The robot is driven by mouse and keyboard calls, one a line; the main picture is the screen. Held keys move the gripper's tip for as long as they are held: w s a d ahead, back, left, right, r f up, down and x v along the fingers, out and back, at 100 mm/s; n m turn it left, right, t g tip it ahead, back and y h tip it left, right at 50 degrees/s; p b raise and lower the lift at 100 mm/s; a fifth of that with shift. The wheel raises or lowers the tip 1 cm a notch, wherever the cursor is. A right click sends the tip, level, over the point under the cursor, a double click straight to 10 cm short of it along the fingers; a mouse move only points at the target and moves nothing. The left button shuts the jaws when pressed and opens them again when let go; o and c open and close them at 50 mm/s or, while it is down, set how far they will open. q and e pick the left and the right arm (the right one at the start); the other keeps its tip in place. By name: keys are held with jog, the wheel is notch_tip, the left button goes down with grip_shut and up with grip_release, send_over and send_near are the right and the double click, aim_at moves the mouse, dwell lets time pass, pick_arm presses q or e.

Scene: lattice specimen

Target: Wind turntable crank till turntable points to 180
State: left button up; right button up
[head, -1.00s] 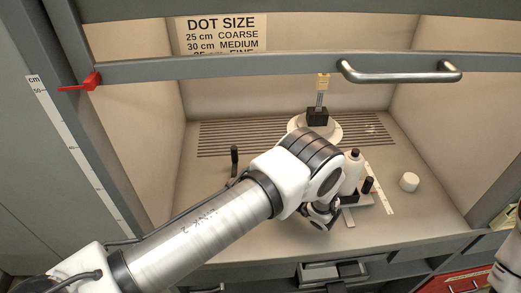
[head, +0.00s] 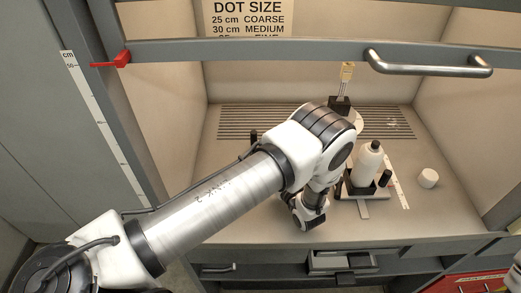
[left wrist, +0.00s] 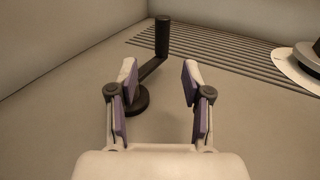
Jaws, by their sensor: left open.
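The turntable crank has a black upright handle (left wrist: 162,37), a slanted arm and a round base (left wrist: 138,102) on the cabinet floor. In the head view only its handle top (head: 253,136) shows beside my arm. My left gripper (left wrist: 160,82) is open and empty; in the left wrist view the crank stands beyond it, its base and arm seen between and behind the fingers. In the head view my arm hides most of the white turntable (head: 357,120), which bears a black block with a pale-topped piece (head: 346,73). Its edge shows in the left wrist view (left wrist: 296,66). The pointer reading is not visible.
A white bottle (head: 368,163) stands on a rail stand right of my arm, with a small white cylinder (head: 428,178) further right. A raised sash with a metal handle (head: 430,64) crosses above. Floor slots (head: 240,122) lie behind. The left floor is clear.

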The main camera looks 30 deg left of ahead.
aim_at(255, 138)
pick_arm(q)
jog(key=shift+w+a+f+m+t+h+b, duration=0.15)
jog(key=shift+w+a+f+m+b, duration=0.05)
jog(key=shift+a+f+b, duration=0.35)
jog(key=shift+w+a+f+m+t+h+b, duration=0.15)
jog(key=shift+w+a+f+m+b, duration=0.05)
jog(key=shift+a+f+b, duration=0.4)
jog(key=shift+w+a+r+n+b, duration=0.15)
jog(key=shift+w+a+r+b, duration=0.25)
jog(key=shift+r, duration=0.25)
jog(key=shift+w+a+r+n+b, duration=0.15)
jog(key=shift+w+a+r+b, duration=0.1)
jog(key=shift+w+r+b, duration=0.25)
jog(key=a, duration=0.1)
jog(key=w+a+r+p, duration=0.1)
jog(key=a+p, duration=0.1)
jog(key=shift+w+r, duration=0.25)
jog(key=shift+w, duration=0.05)
jog(key=x, duration=0.2)
jog(key=p+x, duration=0.1)
jog(key=x, duration=0.1)
jog(key=shift+f, duration=0.25)
jog(key=shift+d, duration=0.1)
pick_arm(e)
notch_tip(255, 138, down, 4)
jog(key=shift+w+f, duration=0.1)
pick_arm(q)
grip_shut()
